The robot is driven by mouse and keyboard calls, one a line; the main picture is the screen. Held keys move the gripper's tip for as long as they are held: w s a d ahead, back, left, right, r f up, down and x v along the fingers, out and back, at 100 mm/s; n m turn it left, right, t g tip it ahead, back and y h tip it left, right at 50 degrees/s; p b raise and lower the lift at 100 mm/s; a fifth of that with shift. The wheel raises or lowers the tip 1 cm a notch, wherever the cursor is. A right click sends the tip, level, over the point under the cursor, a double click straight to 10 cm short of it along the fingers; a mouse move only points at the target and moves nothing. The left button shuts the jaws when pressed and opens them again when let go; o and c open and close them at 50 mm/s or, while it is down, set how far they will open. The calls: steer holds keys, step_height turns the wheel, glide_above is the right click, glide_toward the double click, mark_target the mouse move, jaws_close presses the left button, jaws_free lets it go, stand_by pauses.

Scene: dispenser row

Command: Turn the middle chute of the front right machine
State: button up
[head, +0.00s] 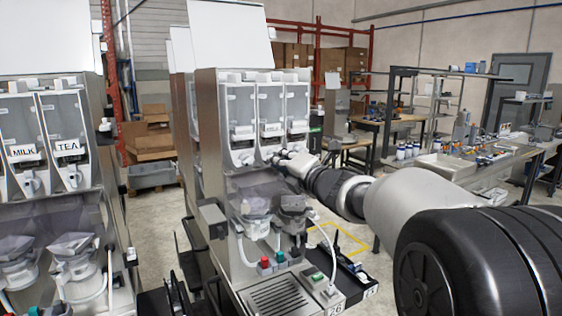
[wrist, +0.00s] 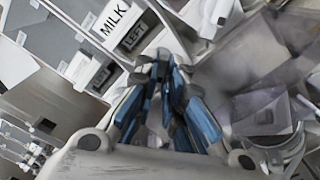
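The front right machine (head: 212,135) is a grey cabinet with three clear-fronted canisters side by side. The middle canister (head: 270,102) carries a small label. Its chute, low on its front, is largely hidden behind my gripper (head: 287,158), which reaches in from the right. In the wrist view, my gripper (wrist: 165,78) has dark fingers with blue parts, their tips close together at a pale chute knob (wrist: 160,55).
Another machine (head: 55,135) with MILK and TEA canisters stands at the left. Below my gripper are clear mixing bowls (head: 255,205) and a drip tray (head: 285,298). A workbench (head: 450,168) stands behind at the right.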

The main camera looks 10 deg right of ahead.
steer(key=o, duration=0.5)
steer(key=shift+f, duration=0.1)
